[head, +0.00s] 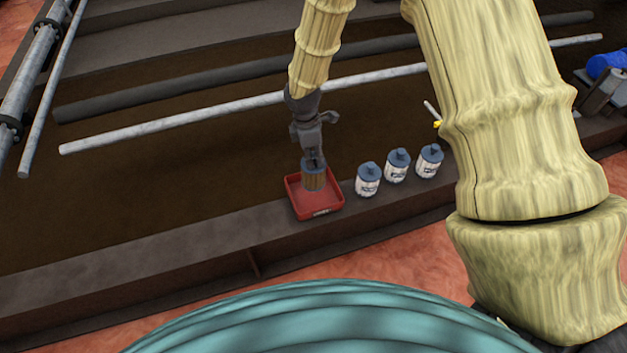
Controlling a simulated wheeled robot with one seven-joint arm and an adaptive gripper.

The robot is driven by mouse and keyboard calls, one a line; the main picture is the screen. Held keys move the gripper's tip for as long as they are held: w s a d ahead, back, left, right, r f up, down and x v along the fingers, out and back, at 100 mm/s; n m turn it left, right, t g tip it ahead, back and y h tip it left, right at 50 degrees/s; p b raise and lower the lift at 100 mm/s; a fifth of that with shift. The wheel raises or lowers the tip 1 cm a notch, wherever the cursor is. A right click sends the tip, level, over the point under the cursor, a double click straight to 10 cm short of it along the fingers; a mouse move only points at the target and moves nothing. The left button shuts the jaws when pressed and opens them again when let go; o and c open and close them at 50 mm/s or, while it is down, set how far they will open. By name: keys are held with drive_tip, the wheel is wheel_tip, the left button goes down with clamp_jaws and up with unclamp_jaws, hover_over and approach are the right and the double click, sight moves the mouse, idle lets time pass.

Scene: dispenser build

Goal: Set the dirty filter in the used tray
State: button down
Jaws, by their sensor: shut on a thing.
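The dirty filter (314,180) is a small brown cylinder with a bluish-grey top. The used tray (319,212) is a shallow square red tray with a label on its front wall, on the dark ledge. My gripper (313,163) points down over the tray and is shut on the top of the filter. The filter is upright and within the tray's outline in the head view. I cannot tell whether its bottom touches the tray floor, as the filter hides that spot.
Several white canisters with blue-grey tops, such as the nearest one (368,180), stand in a row right of the tray. Long pipes (245,103) lie behind. A blue object (606,64) is at the far right. The ledge (150,252) left of the tray is clear.

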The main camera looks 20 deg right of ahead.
drive_tip(key=shift+f+b, duration=0.65)
drive_tip(key=shift+f, duration=3.25)
drive_tip(key=c, duration=1.2)
unclamp_jaws()
drive_tip(key=shift+c, duration=0.2)
drive_tip(key=r, duration=0.4)
drive_tip(key=a+r+p, duration=0.1)
drive_tip(key=r, duration=0.3)
drive_tip(key=r+p, duration=0.1)
drive_tip(key=r, duration=0.3)
drive_tip(key=shift+w+a, duration=0.1)
drive_tip(key=shift+a, duration=0.1)
drive_tip(key=s+f+m+y, duration=0.1)
drive_tip(key=s+f+m, duration=0.5)
drive_tip(key=s+f, duration=0.55)
drive_tip(key=s+f+m+y, duration=0.2)
drive_tip(key=s+f+m, duration=0.45)
drive_tip(key=s, duration=0.75)
drive_tip(key=s+d+f+m+h, duration=0.1)
drive_tip(key=s+d+f+m, duration=0.2)
drive_tip(key=s, duration=0.8)
drive_tip(key=shift+s+d+f+m+h, duration=0.15)
drive_tip(key=shift+d+m+h, duration=0.15)
drive_tip(key=shift+d+m, duration=0.45)
